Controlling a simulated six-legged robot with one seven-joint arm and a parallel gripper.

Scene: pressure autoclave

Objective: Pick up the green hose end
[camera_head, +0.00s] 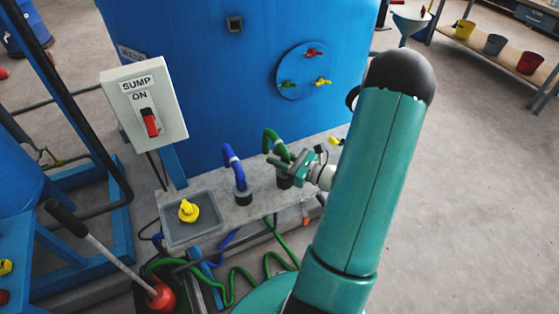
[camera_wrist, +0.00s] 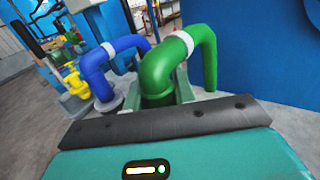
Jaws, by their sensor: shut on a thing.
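The green hose end (camera_head: 270,139) is a bent green pipe with a white band, standing on the grey ledge (camera_head: 262,203) beside the blue tank. In the wrist view the green hose end (camera_wrist: 163,67) arches up in front of my gripper. My gripper (camera_head: 287,163) reaches in from the right and is shut on the green hose end, low on its near upright part. The fingers show partly in the wrist view, on either side of the hose. A dark collar (camera_head: 284,182) shows just below the gripper. Whether the hose is still seated in it is hard to tell.
A blue hose end (camera_head: 233,163) stands in a dark collar just left of the green one. A tray with a yellow fitting (camera_head: 188,210) lies farther left. A SUMP switch box (camera_head: 143,107) stands behind it. The blue tank (camera_head: 220,60) rises close behind the ledge.

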